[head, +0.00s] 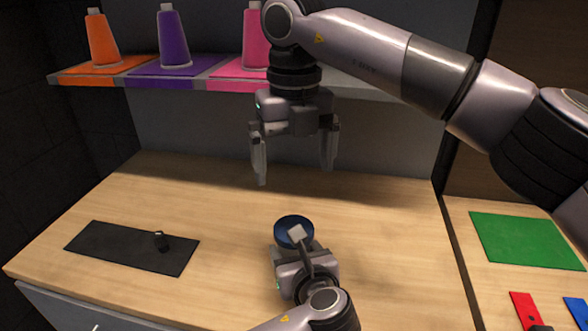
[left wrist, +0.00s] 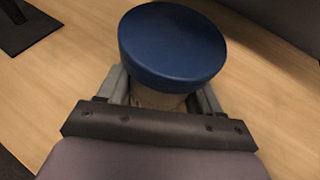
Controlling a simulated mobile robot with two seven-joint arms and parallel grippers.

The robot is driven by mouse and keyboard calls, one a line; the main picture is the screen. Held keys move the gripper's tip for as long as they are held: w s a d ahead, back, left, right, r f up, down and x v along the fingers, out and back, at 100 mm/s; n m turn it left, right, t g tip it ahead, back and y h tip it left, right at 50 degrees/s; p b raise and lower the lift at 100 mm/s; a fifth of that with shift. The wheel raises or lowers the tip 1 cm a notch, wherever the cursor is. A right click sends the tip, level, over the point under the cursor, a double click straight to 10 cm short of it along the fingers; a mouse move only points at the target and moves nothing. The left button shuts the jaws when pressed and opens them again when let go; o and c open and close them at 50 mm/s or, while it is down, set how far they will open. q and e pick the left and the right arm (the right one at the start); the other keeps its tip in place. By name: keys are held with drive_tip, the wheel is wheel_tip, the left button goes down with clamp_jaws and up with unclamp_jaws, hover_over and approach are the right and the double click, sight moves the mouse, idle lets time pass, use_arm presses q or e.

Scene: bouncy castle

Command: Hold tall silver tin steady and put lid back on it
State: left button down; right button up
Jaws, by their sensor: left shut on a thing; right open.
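The tall silver tin (left wrist: 156,99) stands on the wooden worktop, and only a small pale strip of its side shows under the lid in the left wrist view. The round blue lid (left wrist: 172,45) sits on top of the tin and looks level; it also shows in the head view (head: 290,224). My left gripper (left wrist: 161,92) is shut on the tin, one finger on each side below the lid. My right gripper (head: 294,172) is open and empty, fingers pointing down, above and behind the tin, apart from the lid.
A black mat (head: 120,246) with a small dark object (head: 161,240) lies on the left. Orange (head: 101,40), purple (head: 173,38) and pink (head: 256,38) cones stand on a shelf behind. A green mat (head: 525,240) lies on the right. The worktop around the tin is clear.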

use_arm(q)
drive_tip(key=shift+c, duration=0.5)
unclamp_jaws()
drive_tip(key=shift+s, duration=0.1)
drive_tip(key=v, duration=0.7)
drive_tip(key=shift+r, duration=0.1)
drive_tip(key=shift+d, duration=0.1)
